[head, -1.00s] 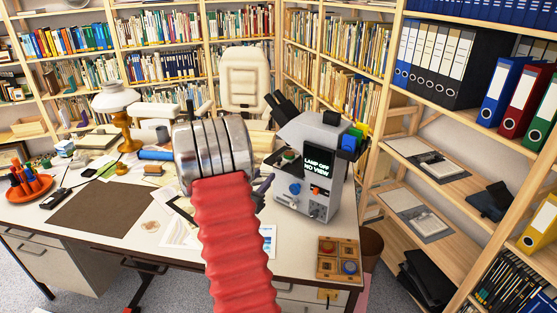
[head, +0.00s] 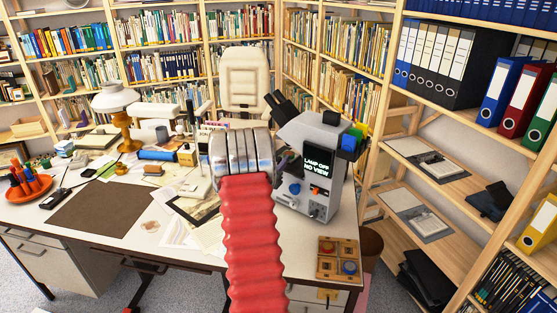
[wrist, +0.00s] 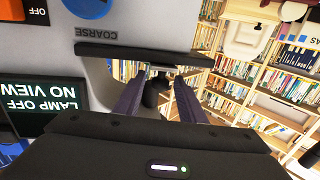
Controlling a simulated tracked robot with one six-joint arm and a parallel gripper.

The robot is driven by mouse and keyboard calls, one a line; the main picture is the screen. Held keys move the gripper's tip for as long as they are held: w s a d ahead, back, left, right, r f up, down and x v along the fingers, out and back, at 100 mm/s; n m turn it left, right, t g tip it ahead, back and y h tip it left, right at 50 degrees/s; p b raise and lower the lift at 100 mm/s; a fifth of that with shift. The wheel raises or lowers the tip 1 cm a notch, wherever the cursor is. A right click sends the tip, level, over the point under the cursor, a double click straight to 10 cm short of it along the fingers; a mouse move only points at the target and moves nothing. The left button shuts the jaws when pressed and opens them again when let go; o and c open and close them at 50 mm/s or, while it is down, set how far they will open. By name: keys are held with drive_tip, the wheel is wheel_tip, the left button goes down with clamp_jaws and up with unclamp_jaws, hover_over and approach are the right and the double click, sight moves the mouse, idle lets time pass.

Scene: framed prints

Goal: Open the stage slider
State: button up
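The grey microscope-like device (head: 312,150) stands on the right part of the desk, its screen reading "LAMP OFF NO VIEW". In the wrist view the device's grey face (wrist: 150,20) appears upside down, with a "COARSE" label. A dark flat bar (wrist: 110,51), apparently the stage slider, crosses it, and a short black knob (wrist: 154,93) stands out from the bar. My gripper (wrist: 161,74) is open, one dark finger on each side of the knob. A small gap shows on the right; contact on the left is unclear. In the head view my arm mostly hides the gripper.
On the device's face are an orange switch (head: 315,190) and a blue knob (head: 295,188). A wooden tray (head: 327,267) lies at the desk's front right. Papers and a lamp (head: 122,115) are on the left. Shelves (head: 430,170) stand close on the right.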

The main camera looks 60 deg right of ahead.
drive_tip(key=shift+d, duration=0.3)
drive_tip(key=shift+c, duration=0.5)
clamp_jaws()
